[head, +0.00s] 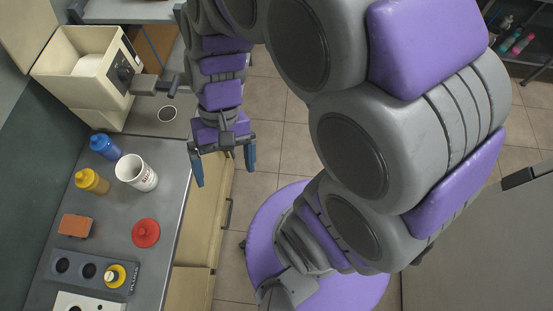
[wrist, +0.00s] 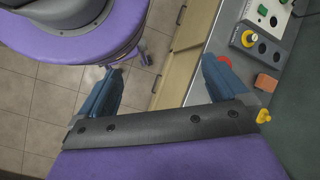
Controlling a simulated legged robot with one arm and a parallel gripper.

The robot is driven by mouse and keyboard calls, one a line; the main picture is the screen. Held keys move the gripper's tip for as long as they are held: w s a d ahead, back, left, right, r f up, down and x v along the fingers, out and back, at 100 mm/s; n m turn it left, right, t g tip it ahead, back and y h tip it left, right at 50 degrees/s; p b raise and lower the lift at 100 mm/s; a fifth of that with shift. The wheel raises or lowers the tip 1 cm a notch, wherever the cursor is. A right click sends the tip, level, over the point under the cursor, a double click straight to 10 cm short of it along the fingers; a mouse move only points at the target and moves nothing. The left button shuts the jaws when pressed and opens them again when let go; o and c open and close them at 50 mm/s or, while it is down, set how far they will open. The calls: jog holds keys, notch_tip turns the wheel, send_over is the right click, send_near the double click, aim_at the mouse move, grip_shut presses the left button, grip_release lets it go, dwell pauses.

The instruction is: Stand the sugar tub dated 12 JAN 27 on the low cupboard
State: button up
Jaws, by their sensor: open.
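A white tub (head: 137,174) with red print stands upright and open-topped on the grey counter in the head view. Its print is too small to read, so I cannot tell whether it bears 12 JAN 27. My gripper (head: 225,173) is open and empty, hanging to the right of the tub, beyond the counter's edge and apart from it. In the wrist view, both blue fingers of my gripper (wrist: 162,66) are spread with nothing between them. Cream cupboard fronts (head: 203,216) show below the counter edge; I cannot tell whether these are the low cupboard.
The counter (head: 112,215) also holds a blue bottle (head: 106,147), a yellow bottle (head: 92,181), a red disc (head: 145,233), an orange block (head: 75,225) and a grey panel with holes (head: 77,267). A cream machine (head: 84,77) stands behind.

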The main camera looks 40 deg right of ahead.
jog(key=s+d+r+n+t+h, duration=0.1)
jog(key=s+d+r+t+h, duration=0.1)
jog(key=s+d, duration=0.4)
jog(key=shift+s+d+t+h, duration=0.3)
jog(key=shift+d+t+h, duration=0.2)
jog(key=shift+d+h, duration=0.5)
jog(key=shift+d, duration=0.1)
jog(key=shift+c, duration=0.3)
